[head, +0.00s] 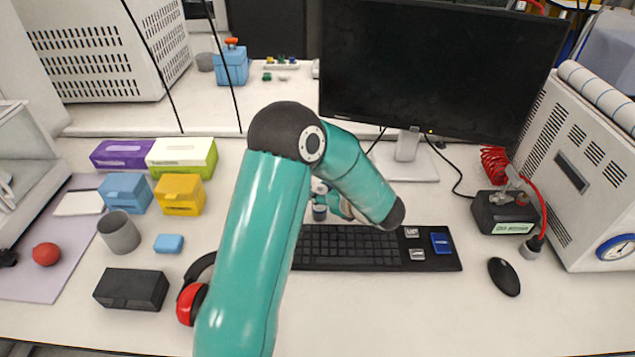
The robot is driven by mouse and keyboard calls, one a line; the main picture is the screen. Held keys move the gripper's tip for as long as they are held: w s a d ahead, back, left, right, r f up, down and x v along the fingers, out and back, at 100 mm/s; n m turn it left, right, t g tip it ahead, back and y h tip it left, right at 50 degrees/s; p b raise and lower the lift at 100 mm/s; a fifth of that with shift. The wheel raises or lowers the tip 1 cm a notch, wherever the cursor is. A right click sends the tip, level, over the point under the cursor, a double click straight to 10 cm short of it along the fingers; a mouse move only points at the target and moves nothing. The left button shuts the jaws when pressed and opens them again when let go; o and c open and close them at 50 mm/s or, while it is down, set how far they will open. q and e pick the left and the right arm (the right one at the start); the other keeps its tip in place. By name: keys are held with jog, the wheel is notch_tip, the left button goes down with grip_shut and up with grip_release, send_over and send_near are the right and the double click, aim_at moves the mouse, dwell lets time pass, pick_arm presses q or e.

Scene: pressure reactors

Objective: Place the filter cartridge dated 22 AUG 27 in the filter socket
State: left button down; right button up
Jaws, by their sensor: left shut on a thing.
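My left arm rises from the bottom and bends over the keyboard. My left gripper (331,200) is mostly hidden behind this arm, low over the top edge of the keyboard. It is shut on a small grey-blue cylinder (319,213), partly covered by the arm. I cannot read a date on it or tell for sure that it is the filter cartridge. A dark box-shaped device (503,213) with a green-and-white label and fittings on top stands at the right. I cannot make out which part is the filter socket. My right gripper is not in view.
A black keyboard (345,246) lies mid-table, a mouse (504,277) to its right. A large monitor (435,65) stands behind. Red hose (535,205) hangs by the white cabinet (590,170). Boxes, a grey cup (119,232) and red-black headphones (192,298) are at left. The front right is clear.

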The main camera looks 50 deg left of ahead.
pick_arm(q)
jog(key=c, duration=0.9)
grip_release()
jog(key=shift+d+f, duration=0.1)
jog(key=shift+o, duration=1.1)
